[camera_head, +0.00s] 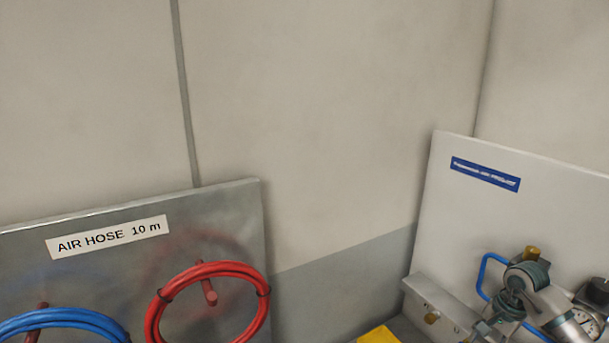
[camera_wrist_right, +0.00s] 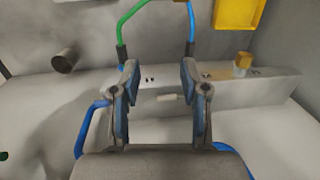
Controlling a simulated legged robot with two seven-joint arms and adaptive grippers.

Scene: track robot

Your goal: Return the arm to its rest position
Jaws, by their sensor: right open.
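My right gripper (camera_wrist_right: 160,75) is open in the right wrist view. Its two fingers with blue pads stand apart, with nothing held between them. In the head view my right gripper (camera_head: 514,298) is at the lower right, in front of the white panel (camera_head: 560,225) with a blue label. Its arm comes in from the lower right edge. Parts of the fittings behind it are hidden. My left gripper is in neither view.
A yellow object (camera_head: 379,336) is at the bottom. Red hose (camera_head: 158,311) and blue hose (camera_head: 75,316) coils hang at left.

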